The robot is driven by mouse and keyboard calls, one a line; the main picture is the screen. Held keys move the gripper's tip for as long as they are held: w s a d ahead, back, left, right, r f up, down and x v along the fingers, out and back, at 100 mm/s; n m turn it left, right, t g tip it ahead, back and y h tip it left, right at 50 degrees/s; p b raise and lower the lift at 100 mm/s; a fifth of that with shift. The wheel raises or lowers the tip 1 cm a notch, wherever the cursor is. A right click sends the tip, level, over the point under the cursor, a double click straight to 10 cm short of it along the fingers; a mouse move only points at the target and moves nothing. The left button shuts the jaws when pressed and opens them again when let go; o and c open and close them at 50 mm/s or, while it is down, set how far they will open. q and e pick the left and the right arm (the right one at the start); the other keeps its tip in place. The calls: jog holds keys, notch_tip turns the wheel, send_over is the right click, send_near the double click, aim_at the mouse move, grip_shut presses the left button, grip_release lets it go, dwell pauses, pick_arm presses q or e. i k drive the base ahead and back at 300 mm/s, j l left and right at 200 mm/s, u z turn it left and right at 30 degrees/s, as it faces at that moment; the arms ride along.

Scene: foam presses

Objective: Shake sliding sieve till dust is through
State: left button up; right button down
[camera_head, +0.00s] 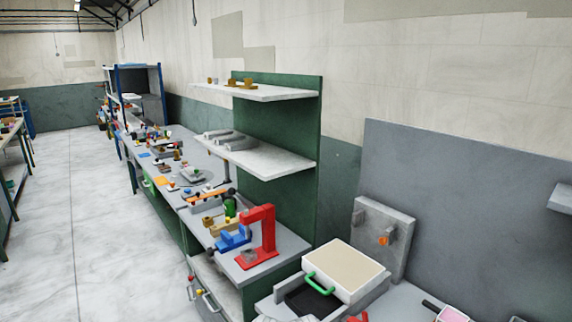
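A shallow white box with a cream top (345,267), which looks like the sliding sieve, sits on a grey frame (374,286) at the lower middle right. A bright green handle (318,283) is on its near left side. A dark opening (306,301) shows in the frame at the near left of the box. The cream top looks even; I cannot tell whether it is dust or a surface. Neither of my grippers is in view.
A red C-shaped press (268,238) and a blue vise (233,238) stand on the bench to the left. A grey block with orange and brown knobs (383,237) stands behind the box. Pink and dark items (452,314) lie at the lower right. Open floor (100,235) lies at the left.

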aim_at(346, 273)
jog(key=j, duration=1.35)
jog(key=i, duration=0.05)
